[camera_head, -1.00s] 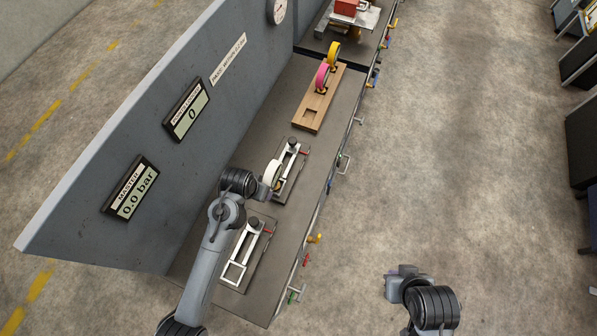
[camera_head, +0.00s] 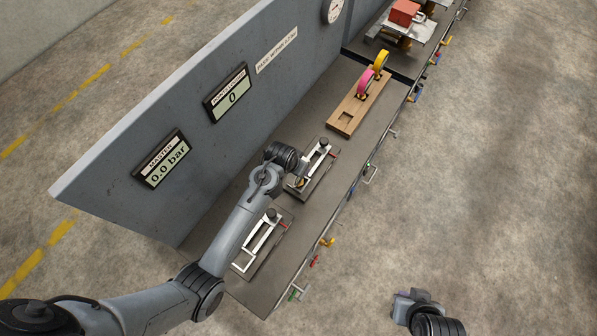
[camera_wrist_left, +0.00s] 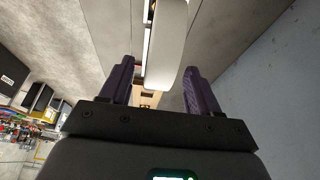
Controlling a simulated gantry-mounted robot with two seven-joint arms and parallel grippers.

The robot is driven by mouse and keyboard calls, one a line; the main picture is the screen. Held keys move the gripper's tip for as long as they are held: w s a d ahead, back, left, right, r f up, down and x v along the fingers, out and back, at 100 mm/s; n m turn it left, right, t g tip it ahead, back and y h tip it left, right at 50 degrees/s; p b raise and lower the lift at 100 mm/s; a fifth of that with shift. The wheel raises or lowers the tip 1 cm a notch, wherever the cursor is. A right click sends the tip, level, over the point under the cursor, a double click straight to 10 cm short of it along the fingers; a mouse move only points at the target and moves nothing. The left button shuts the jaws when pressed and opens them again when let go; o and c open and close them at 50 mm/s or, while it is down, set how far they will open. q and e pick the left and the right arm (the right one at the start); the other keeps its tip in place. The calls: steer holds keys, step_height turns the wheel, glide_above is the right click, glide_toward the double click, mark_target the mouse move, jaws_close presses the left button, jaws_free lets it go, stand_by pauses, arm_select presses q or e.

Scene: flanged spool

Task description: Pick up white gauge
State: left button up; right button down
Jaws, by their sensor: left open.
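The white gauge (camera_wrist_left: 168,45) shows in the left wrist view as a rounded white body, with its near end between the fingers of my left gripper (camera_wrist_left: 159,76). The fingers are open, with a visible gap on each side of the gauge. In the head view the gauge is hidden by my left wrist, which is over the far clamp fixture (camera_head: 316,168). My right gripper (camera_head: 408,298) is at the lower right, off the bench and apart from the gauge; its jaws are too small to read.
A near clamp fixture (camera_head: 260,240) sits on the bench. A grey panel (camera_head: 200,130) stands along the left side. Floor lies open right of the bench.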

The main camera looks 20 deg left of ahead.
arm_select(q)
steer(key=shift+x, duration=2.05)
steer(key=shift+s, duration=0.1)
jaws_close()
